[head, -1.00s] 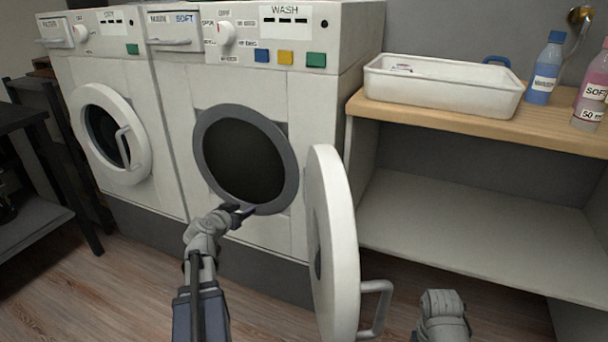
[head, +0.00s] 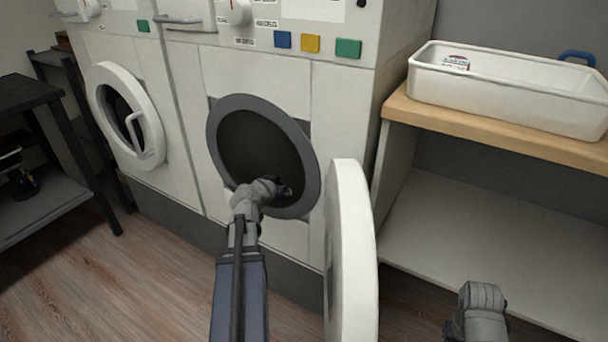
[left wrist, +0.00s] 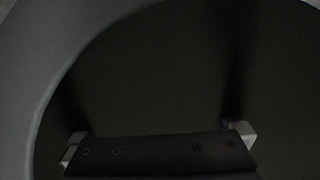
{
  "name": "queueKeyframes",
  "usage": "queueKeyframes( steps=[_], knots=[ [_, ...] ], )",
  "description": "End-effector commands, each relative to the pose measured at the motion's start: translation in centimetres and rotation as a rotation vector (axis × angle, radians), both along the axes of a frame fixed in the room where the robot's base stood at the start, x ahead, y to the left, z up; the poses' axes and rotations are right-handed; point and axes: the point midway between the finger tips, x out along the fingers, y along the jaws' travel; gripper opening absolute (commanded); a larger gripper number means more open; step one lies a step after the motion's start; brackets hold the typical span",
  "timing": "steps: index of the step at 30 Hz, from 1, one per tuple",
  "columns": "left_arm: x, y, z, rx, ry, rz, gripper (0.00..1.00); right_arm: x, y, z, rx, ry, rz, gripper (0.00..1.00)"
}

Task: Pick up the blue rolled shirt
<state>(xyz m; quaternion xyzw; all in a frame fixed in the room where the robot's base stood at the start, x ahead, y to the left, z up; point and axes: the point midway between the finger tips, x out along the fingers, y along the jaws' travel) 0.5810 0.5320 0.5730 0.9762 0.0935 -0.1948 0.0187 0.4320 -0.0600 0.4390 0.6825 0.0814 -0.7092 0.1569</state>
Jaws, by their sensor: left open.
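I cannot make out the blue rolled shirt in either view. The open washer drum (head: 255,145) is a dark round opening with a grey rim, and its inside is too dark to read. My left gripper (head: 287,191) is at the lower part of this opening, reaching in past the rim. In the left wrist view my left gripper (left wrist: 160,138) has its two pale fingertips wide apart, with nothing visible between them. A faint purplish spot shows beside the right fingertip; I cannot tell what it is. Part of my right arm shows at lower right, but its gripper fingers do not.
The washer's white door (head: 352,250) stands open just right of the opening. A second machine's door (head: 125,115) at left is closed. A white tub (head: 510,100) sits on the wooden shelf top (head: 440,120) at right. The lower shelf (head: 470,225) is empty.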

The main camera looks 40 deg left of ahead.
Motion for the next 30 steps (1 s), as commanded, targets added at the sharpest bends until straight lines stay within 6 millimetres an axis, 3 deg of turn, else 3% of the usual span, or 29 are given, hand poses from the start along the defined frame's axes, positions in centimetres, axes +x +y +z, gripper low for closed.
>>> queueKeyframes(
  steps=[17,30],
  knots=[
    [2.8,0.5,-1.1,0.000,0.000,-0.001,1.00,0.0,0.0,-1.1,0.000,0.000,-0.003,0.50],
    [7.5,1.2,-2.6,0.000,0.000,0.000,1.00,0.0,0.0,-2.5,0.000,-0.001,-0.006,0.50]
  ],
)
